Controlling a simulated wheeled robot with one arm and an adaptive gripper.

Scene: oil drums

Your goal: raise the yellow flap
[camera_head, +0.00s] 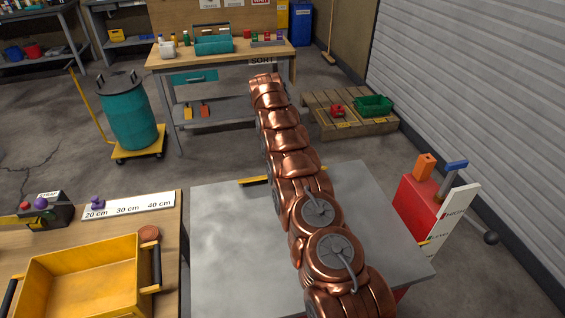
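No part is clearly readable as the yellow flap. A thin yellow and black strip (253,181) lies at the far edge of the grey metal table (225,235), partly hidden behind my copper arm. A flat yellow piece (12,222) also shows at the left picture edge, by a black box (48,210) with a scrap label. I cannot tell whether either is the flap. My arm stretches from the bottom right up over the metal table toward the far workbench. My gripper cannot be made out beyond its far end.
A yellow tray (85,272) with black handles stands on the wooden table at left. A red box (417,212) with a lever stands right of the metal table. A teal drum (130,115) sits on a yellow dolly. A pallet (350,120) lies by the shutter wall.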

